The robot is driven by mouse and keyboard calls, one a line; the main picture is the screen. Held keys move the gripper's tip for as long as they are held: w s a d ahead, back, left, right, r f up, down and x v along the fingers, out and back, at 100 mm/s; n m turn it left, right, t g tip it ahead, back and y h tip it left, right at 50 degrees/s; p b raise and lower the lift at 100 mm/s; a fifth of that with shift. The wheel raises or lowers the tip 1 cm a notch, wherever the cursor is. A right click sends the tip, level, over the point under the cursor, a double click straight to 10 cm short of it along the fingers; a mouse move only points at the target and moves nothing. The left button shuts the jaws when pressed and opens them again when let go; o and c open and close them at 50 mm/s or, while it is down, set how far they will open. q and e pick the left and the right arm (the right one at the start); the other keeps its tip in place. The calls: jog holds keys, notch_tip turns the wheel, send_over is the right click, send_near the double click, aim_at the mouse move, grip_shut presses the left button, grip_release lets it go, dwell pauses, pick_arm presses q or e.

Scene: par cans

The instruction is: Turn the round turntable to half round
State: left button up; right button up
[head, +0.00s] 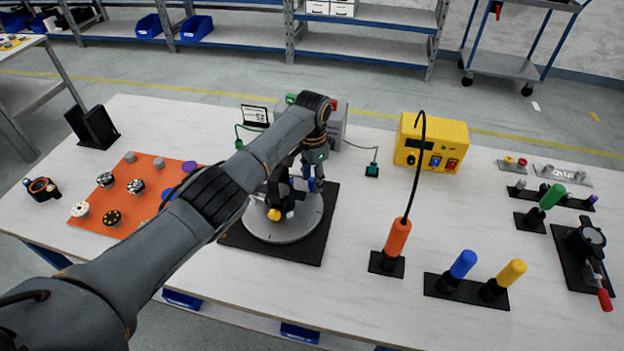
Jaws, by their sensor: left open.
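The round turntable (284,231) is a light grey disc on a black square base (313,248) in the middle of the table. A yellow knob (274,214) shows near its front left edge, with a dark part beside it. My left arm reaches in from the lower left and over the disc. My left gripper (290,198) points down above the disc and is open. I cannot tell whether its fingers touch anything on the disc. The arm and gripper hide the disc's back and left parts. My right gripper is not in view.
An orange mat (130,221) with several knobs lies left. A yellow box (431,142) stands behind, right of the turntable. An orange-handled tool (396,238) with a cable, and blue and yellow handles (463,265), stand upright at front right. A clamp (585,245) is far right.

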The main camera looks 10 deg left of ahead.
pick_arm(q)
notch_tip(320, 180, up, 11)
dwell(0.3)
jog(key=shift+r, duration=0.1)
